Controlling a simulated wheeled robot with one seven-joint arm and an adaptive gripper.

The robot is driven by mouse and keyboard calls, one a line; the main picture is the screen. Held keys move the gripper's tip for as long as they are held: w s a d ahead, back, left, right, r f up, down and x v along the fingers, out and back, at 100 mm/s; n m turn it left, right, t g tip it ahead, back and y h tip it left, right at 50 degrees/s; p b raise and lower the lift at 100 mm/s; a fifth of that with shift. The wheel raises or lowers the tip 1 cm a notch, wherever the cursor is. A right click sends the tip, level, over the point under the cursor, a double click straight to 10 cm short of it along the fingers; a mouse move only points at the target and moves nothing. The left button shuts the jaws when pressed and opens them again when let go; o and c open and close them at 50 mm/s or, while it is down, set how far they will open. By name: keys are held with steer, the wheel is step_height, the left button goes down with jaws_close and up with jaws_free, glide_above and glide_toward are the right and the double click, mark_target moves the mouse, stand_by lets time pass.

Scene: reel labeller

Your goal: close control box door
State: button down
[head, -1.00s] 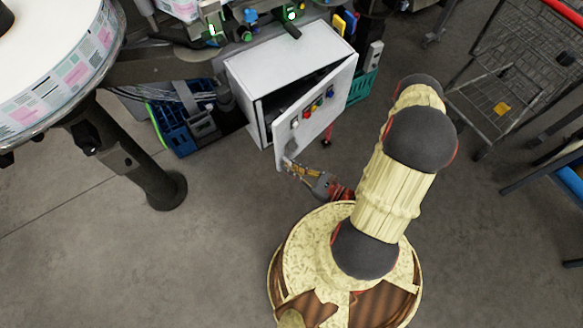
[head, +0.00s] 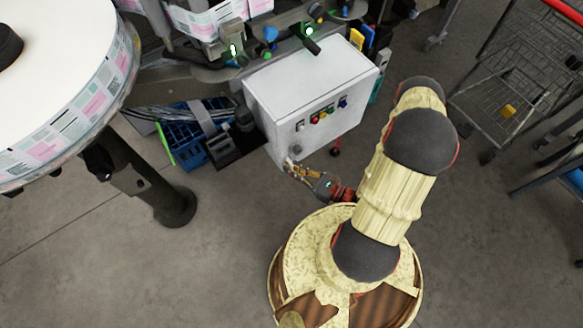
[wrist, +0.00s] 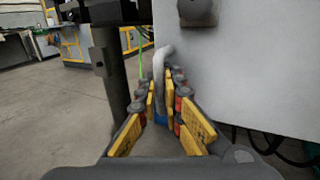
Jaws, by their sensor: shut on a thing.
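The white control box (head: 300,82) stands under the machine. Its door (head: 335,118), with a row of coloured buttons, lies flush or almost flush with the box front; no gap shows in the head view. My gripper (head: 292,169) is at the door's lower left edge. In the wrist view, my gripper (wrist: 160,108) has its yellow-padded fingers closed around a grey curved handle (wrist: 161,65) beside the door (wrist: 250,70). The fingers hide the handle's lower part. A dark round knob (wrist: 197,10) shows on the door above.
A labelled reel (head: 65,85) on a dark post (head: 172,205) stands at left. A blue crate (head: 185,140) sits left of the box. Wire carts (head: 510,85) stand at right. The floor in front of the box is clear apart from my base.

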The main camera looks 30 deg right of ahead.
steer(key=c, duration=2.3)
jaws_free()
steer(key=shift+w, duration=0.15)
steer(key=v, duration=1.2)
steer(key=shift+r, duration=0.1)
